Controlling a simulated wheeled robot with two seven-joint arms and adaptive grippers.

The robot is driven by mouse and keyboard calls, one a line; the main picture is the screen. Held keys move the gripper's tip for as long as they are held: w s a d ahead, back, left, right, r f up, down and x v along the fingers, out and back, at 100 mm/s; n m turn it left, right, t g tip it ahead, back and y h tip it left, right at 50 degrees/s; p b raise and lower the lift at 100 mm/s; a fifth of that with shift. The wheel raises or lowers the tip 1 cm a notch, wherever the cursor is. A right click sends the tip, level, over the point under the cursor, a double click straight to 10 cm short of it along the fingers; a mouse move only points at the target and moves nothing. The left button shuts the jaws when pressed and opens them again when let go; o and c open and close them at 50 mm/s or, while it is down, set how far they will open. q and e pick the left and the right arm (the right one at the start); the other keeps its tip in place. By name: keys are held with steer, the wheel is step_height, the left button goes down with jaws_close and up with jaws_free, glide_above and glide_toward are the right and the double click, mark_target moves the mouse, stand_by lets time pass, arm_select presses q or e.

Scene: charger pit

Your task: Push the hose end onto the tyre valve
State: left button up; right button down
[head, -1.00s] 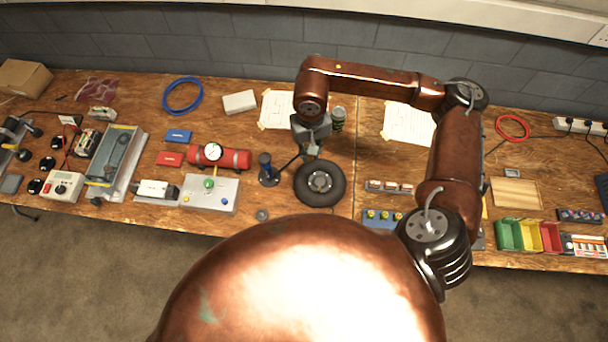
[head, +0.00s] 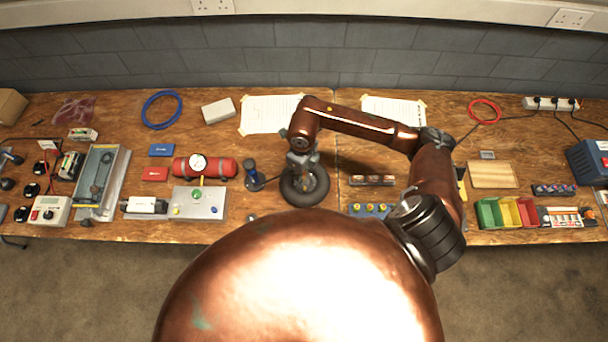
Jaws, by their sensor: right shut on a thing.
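The tyre (head: 305,203) is a small black wheel lying flat near the front middle of the bench. My right gripper (head: 301,163) is shut on the hose end, above the far part of the tyre. My left gripper is not in view.
A red air tank (head: 222,167) with a gauge and a grey panel (head: 208,204) are left of the tyre. Blocks with knobs (head: 372,210) stand at its right. Paper sheets (head: 268,117) lie behind. My copper head-side shell hides the front middle.

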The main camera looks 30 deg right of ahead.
steer(key=m, duration=0.1)
steer(key=f+m, duration=0.1)
steer(key=m, duration=0.2)
steer(key=shift+s+d+f, duration=0.25)
steer(key=shift+s+d, duration=0.1)
steer(key=shift+s, duration=0.05)
steer(key=shift+f+b, duration=1.4)
steer(key=shift+f, duration=0.9)
steer(key=shift+f+b, duration=1)
steer(key=shift+f, duration=0.35)
steer(key=c, duration=1.7)
jaws_free()
steer(key=shift+c, duration=0.2)
steer(key=shift+r, duration=0.2)
step_height(320, 180, up, 12)
steer(key=shift+f, duration=0.15)
